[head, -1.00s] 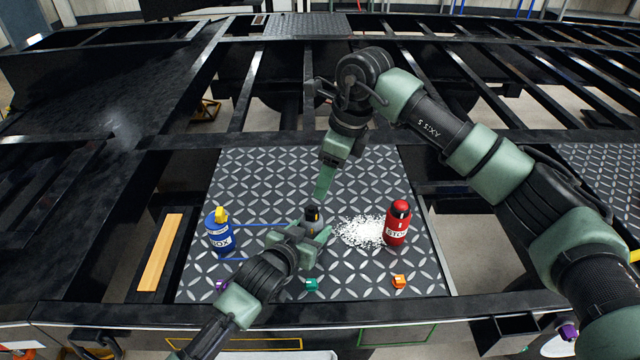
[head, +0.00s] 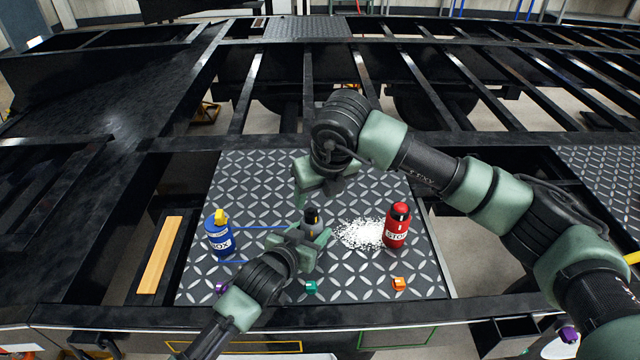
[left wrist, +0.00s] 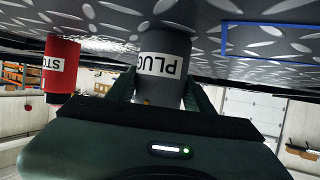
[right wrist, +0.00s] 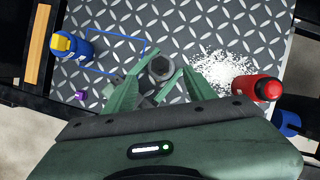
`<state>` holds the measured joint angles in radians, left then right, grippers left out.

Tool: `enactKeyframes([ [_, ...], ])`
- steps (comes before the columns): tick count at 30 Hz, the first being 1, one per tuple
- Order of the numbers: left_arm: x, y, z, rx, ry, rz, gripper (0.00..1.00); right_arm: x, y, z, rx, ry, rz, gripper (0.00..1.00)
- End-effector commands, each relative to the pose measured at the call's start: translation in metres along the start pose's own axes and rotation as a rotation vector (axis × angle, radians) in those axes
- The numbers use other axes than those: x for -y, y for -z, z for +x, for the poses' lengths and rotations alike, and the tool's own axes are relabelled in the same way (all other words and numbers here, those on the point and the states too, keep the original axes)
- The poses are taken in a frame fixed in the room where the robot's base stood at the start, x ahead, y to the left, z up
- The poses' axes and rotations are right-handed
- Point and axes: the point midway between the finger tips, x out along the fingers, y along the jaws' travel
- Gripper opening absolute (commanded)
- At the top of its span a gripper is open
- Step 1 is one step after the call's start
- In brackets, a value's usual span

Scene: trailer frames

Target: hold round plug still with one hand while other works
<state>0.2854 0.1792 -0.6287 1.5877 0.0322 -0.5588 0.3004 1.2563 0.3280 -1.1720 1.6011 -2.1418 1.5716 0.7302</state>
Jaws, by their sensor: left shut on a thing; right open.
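The round plug (head: 311,216) is a dark grey cylinder standing on the diamond-plate panel; its label, PLUG, shows upside down in the left wrist view (left wrist: 163,65). My left gripper (head: 314,240) is shut on the plug from the near side, with one finger on each side of it. My right gripper (head: 312,185) is open and empty, above and a little behind the plug. In the right wrist view the plug's round top (right wrist: 160,68) lies between my spread right fingers. I cannot tell the exact gap in height.
A blue BOX canister (head: 219,238) with a yellow top stands left. A red STOP canister (head: 397,228) stands right, beside white granules (head: 360,233). Small purple (head: 222,286), teal (head: 311,286) and orange (head: 399,283) pieces lie along the panel's front edge.

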Motion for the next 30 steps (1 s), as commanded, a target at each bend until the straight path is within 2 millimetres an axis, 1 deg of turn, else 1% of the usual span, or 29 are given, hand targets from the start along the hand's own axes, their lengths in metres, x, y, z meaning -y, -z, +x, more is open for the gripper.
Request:
enactKeyframes([
  [1, 0.000, 0.000, 0.000, 0.000, 0.000, 0.000, 0.05, -0.001, 0.001, 0.012, -0.005, -0.002, 0.001, 0.56],
  [6, 0.000, 0.000, 0.000, 0.000, 0.000, 0.000, 0.05, -0.001, 0.001, 0.042, -0.003, -0.002, 0.001, 0.56],
  [12, 0.000, 0.000, 0.000, 0.000, 0.000, 0.000, 0.05, 0.000, 0.001, 0.065, -0.002, -0.001, 0.000, 0.56],
  [17, 0.000, 0.000, 0.000, 0.000, 0.000, 0.000, 0.05, 0.000, 0.000, 0.072, 0.000, 0.000, -0.002, 0.56],
  [24, 0.000, 0.000, 0.000, 0.001, 0.000, 0.000, 0.05, 0.000, 0.000, 0.072, 0.000, 0.000, -0.002, 0.56],
  [25, 0.000, 0.000, 0.000, 0.000, 0.000, 0.000, 0.05, 0.000, 0.000, 0.072, 0.000, 0.000, -0.002, 0.50],
  [26, 0.000, 0.000, 0.000, 0.000, 0.000, 0.000, 0.05, 0.000, 0.000, 0.072, 0.000, 0.000, -0.002, 0.42],
  [27, 0.000, 0.000, 0.000, 0.000, 0.000, 0.000, 0.05, 0.000, 0.000, 0.072, 0.000, -0.001, -0.002, 0.31],
  [29, 0.000, 0.000, 0.000, 0.000, 0.000, 0.000, 0.05, 0.000, 0.000, 0.072, 0.000, -0.001, -0.002, 0.14],
  [30, 0.000, 0.000, 0.000, 0.000, 0.000, 0.000, 0.05, 0.000, 0.000, 0.072, 0.000, -0.001, -0.002, 0.03],
])
